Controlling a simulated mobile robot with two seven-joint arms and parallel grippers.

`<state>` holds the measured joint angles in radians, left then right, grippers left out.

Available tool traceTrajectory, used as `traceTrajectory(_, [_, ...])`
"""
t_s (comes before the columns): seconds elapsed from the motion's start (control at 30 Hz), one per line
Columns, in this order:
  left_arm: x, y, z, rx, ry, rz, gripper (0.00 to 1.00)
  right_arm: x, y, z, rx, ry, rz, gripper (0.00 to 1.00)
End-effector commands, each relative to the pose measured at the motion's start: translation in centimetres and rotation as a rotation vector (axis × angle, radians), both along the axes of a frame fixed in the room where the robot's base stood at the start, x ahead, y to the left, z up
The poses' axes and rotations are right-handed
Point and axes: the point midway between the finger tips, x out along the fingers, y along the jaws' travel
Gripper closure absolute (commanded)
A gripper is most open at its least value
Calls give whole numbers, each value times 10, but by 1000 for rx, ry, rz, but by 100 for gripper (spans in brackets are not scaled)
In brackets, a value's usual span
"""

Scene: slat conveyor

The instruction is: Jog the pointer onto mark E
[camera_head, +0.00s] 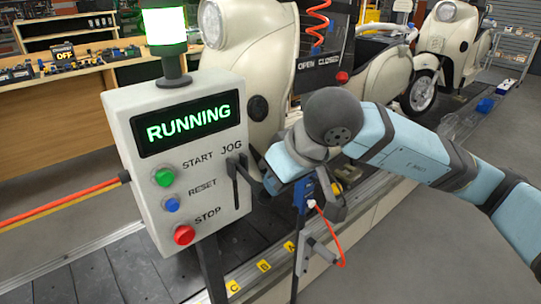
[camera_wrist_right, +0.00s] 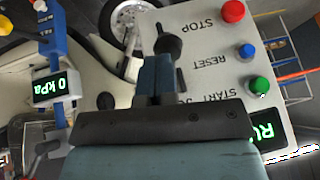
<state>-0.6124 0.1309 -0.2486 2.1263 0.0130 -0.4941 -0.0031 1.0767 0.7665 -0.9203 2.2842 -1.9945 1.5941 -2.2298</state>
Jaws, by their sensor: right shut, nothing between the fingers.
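The control box (camera_head: 155,120) stands at centre-left and its screen (camera_head: 188,122) reads RUNNING in green. The black JOG lever (camera_head: 234,180) is on the box's right side. It also shows in the wrist view as a dark knob on a stem (camera_wrist_right: 168,44). My right gripper (camera_head: 252,174) is shut and empty, its fingertips close beside the lever; I cannot tell if they touch it. Yellow marks C (camera_head: 234,287), B (camera_head: 264,265) and A (camera_head: 290,246) lie along the conveyor edge. I cannot make out mark E or the pointer. My left gripper is not in view.
The box has a green START button (camera_head: 164,177), a blue RESET button (camera_head: 172,204) and a red STOP button (camera_head: 184,234). Cream scooters (camera_head: 445,45) stand behind on the line. A blue tool post (camera_head: 303,197) with an orange hose is near my right arm.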

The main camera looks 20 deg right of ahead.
Motion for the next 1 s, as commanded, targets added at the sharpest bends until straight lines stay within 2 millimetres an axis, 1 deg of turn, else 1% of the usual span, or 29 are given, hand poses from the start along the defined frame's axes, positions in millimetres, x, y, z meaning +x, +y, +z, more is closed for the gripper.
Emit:
traceTrajectory(0.77, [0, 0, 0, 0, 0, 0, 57, 0, 0, 1, 0, 0, 0, 100])
traceTrajectory(0.87, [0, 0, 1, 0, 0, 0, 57, 0, -1, 7, 0, -2, -2, 100])
traceTrajectory(0.97, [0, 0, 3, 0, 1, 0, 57, -1, -4, 21, -1, -3, -4, 100])
traceTrajectory(1.0, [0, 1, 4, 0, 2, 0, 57, -2, -5, 29, -2, -4, -5, 100])
